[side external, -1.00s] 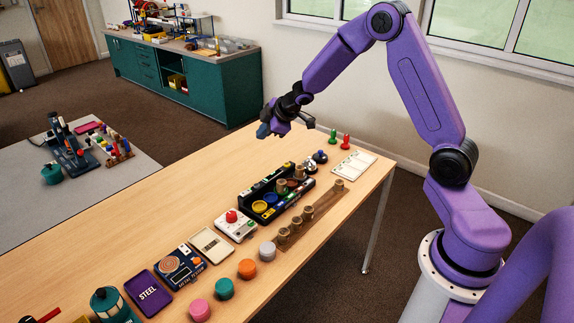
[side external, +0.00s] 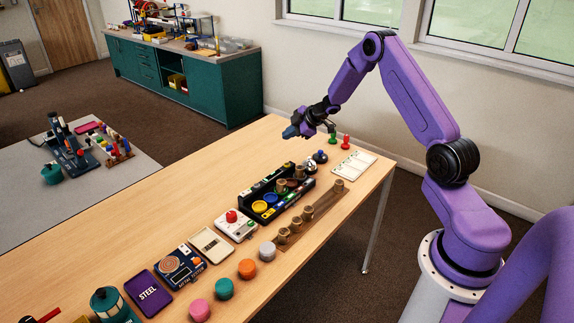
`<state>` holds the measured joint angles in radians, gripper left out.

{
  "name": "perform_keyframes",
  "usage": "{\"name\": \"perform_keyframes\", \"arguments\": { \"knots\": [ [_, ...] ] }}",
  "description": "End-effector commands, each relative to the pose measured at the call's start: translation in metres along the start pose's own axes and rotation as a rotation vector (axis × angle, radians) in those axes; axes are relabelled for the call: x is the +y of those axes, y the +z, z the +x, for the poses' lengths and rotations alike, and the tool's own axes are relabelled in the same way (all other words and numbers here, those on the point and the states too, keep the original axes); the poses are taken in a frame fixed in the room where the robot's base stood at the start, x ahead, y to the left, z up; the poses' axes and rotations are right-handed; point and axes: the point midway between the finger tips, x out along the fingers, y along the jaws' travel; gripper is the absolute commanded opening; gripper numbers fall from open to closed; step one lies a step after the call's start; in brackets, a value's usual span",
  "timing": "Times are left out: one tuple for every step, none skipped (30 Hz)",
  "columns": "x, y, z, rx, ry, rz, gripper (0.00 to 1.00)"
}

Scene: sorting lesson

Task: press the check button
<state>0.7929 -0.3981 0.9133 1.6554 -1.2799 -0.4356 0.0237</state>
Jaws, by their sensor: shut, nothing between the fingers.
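A red domed button (side external: 231,216) sits on a small white box (side external: 236,227) near the middle of the wooden table (side external: 165,220). I see no readable label on it, so I cannot tell for sure that it is the check button. My gripper (side external: 290,132) is shut and empty. It is in the air over the far part of the table, well above and beyond the button, and touches nothing that I can see.
A black tray (side external: 244,181) with coloured discs stands beyond the white box. A brown strip (side external: 325,202) with several cylinders lies to its right. Silver and dark dome-shaped pieces (side external: 320,156) stand behind the tray. Coloured discs (side external: 246,268) line the near edge.

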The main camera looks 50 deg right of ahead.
Motion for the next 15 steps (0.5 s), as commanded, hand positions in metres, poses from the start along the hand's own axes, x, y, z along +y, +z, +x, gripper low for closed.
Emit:
{"name": "perform_keyframes", "arguments": {
  "knots": [
    [-0.001, 0.0, 0.001, 0.0, 0.0, 0.0, 0.0],
    [-0.001, 0.001, 0.001, 0.0, -0.001, 0.001, 0.0],
    [-0.002, 0.002, 0.002, 0.0, -0.001, 0.001, 0.0],
    [-0.003, 0.003, 0.003, -0.001, -0.001, 0.002, 0.0],
    [-0.004, 0.004, 0.005, -0.001, -0.002, 0.002, 0.0],
    [-0.006, 0.005, 0.007, -0.001, -0.002, 0.001, 0.0],
    [-0.007, 0.007, 0.009, 0.0, -0.002, 0.002, 0.0],
    [-0.009, 0.008, 0.012, 0.0, -0.002, 0.002, 0.0],
    [-0.012, 0.011, 0.015, -0.001, -0.003, 0.002, 0.0],
    [-0.014, 0.013, 0.018, -0.001, -0.003, 0.002, 0.0],
    [-0.015, 0.015, 0.02, -0.001, -0.003, 0.002, 0.0],
    [-0.018, 0.018, 0.024, -0.001, -0.003, 0.003, 0.0],
    [-0.02, 0.02, 0.026, -0.001, -0.002, 0.002, 0.0],
    [-0.022, 0.021, 0.029, -0.001, -0.002, 0.003, 0.0],
    [-0.025, 0.024, 0.033, -0.001, -0.003, 0.001, 0.0]
  ]
}}
